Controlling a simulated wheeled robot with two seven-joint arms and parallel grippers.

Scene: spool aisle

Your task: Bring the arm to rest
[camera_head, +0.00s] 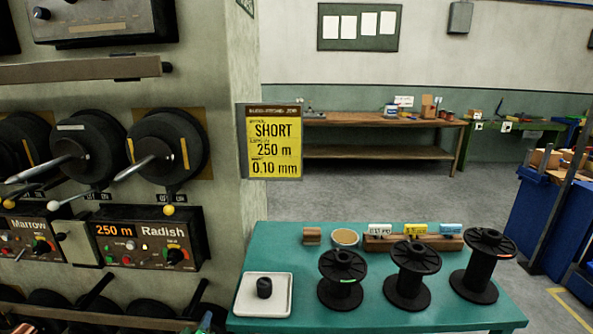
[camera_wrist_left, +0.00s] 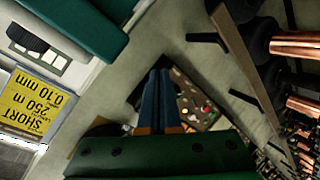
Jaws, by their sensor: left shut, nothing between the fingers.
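My left gripper (camera_wrist_left: 160,78) shows in the left wrist view as two blue fingers side by side, shut together with nothing between them. The fingers point toward a panel with small knobs and lights (camera_wrist_left: 195,100) behind them; I cannot tell the distance. In the head view only a small dark and green bit shows at the bottom edge, left of the table, and the fingers cannot be made out there. My right gripper is in neither view.
A teal table (camera_head: 400,318) holds several black spools (camera_head: 411,273) and a white tray (camera_head: 263,295) with a small black piece. A wall of reels and control boxes (camera_head: 145,240) stands at the left. A yellow sign (camera_head: 273,145) hangs on the pillar. Grey floor lies behind the table.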

